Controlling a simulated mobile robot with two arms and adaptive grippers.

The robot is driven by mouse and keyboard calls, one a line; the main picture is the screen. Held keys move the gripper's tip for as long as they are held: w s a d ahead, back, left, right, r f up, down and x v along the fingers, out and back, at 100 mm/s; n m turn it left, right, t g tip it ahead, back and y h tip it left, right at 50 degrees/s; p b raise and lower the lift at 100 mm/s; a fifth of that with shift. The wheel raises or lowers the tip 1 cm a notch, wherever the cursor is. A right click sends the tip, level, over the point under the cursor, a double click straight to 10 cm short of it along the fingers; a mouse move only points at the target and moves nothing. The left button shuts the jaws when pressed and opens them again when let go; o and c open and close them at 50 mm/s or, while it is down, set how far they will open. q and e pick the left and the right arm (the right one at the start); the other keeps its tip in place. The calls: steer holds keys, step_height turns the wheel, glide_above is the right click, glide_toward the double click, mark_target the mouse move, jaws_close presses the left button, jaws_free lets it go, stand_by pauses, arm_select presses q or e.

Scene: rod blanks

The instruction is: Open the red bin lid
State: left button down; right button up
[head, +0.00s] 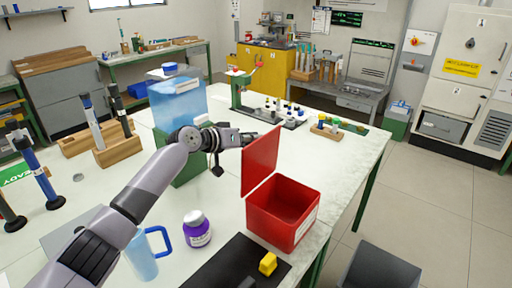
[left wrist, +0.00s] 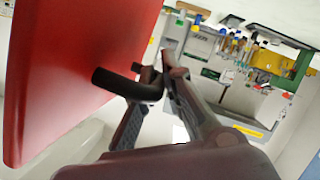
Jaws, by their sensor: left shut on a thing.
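The red bin (head: 307,221) stands on the white table near its right edge, with its open top facing up. Its red lid (head: 261,160) stands raised, roughly upright, along the bin's left side. My left gripper (head: 247,138) is at the lid's left face, near the upper part. In the left wrist view the lid (left wrist: 75,65) fills the left side, and a black handle (left wrist: 120,84) sticks out from it. My left gripper (left wrist: 158,78) is shut on this handle. The fingers partly hide the handle's end. My right gripper is not in view.
A purple jar (head: 197,232), a light blue mug (head: 142,258) and a dark mat (head: 225,265) with a yellow block (head: 268,263) lie left and in front of the bin. A blue clear tank (head: 178,103) stands behind my left arm. The table right of the bin is clear.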

arm_select(q)
steer(key=shift+f, duration=0.15)
steer(key=c, duration=2)
jaws_free()
steer(key=shift+w, duration=0.1)
steer(key=shift+o, duration=0.2)
steer(key=shift+a, duration=0.1)
steer(key=v, duration=1.2)
